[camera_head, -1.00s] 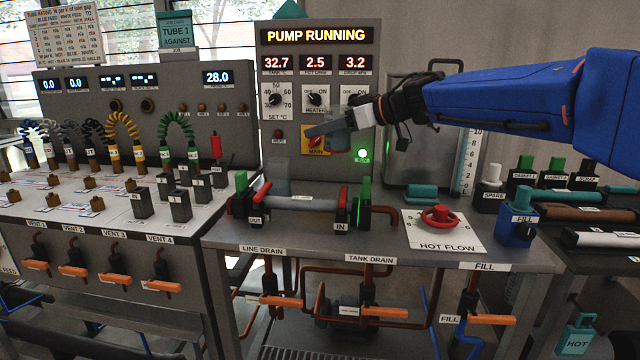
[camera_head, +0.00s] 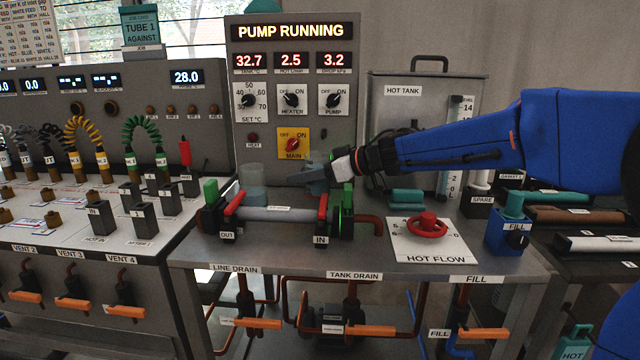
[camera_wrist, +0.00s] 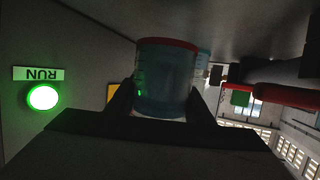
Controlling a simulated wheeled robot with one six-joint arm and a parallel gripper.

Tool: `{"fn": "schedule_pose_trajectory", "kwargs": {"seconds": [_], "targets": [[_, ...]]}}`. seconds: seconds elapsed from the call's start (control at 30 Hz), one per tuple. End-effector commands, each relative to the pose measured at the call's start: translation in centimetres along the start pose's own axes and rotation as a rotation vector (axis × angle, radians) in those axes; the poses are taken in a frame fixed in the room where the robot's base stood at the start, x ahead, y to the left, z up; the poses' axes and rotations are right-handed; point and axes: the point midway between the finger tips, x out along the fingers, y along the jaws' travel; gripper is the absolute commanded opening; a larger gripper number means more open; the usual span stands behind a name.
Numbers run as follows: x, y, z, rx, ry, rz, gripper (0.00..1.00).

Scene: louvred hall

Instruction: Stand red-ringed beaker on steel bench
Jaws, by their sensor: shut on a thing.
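My gripper (camera_head: 314,178) is shut on a clear, bluish beaker (camera_wrist: 167,80) low over the back of the steel bench (camera_head: 380,258), in front of the pump panel. The wrist view is upside down. There, the beaker stands between the two dark fingers, with a red ring at the end nearest the bench and pale marks on its side. In the head view, the beaker (camera_head: 317,184) is mostly hidden by the gripper. I cannot tell whether it touches the bench.
A second clear beaker with bluish contents (camera_head: 252,187) stands left of my gripper, behind the glass tube (camera_head: 278,213). A green-handled valve (camera_head: 347,205) is close in front. The red hot-flow wheel (camera_head: 427,226) and blue fill unit (camera_head: 508,232) are right. The hot tank (camera_head: 395,120) stands behind.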

Motion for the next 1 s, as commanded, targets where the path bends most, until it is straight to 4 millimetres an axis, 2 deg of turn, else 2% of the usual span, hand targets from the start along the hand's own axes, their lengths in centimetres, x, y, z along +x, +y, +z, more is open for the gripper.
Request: {"fn": "schedule_pose_trajectory", "kwargs": {"seconds": [0.1,0.27,0.57,0.7,1.0], "targets": [[0.4,0.0,1.1,0.001,0.000,0.000,0.14],[0.3,0.2,1.6,0.000,0.000,0.001,0.14],[-2.4,2.8,2.5,0.002,0.001,0.003,0.14],[-1.9,2.6,3.6,0.001,0.000,0.000,0.14],[-1.9,2.6,3.8,0.000,0.000,0.000,0.14]]}}
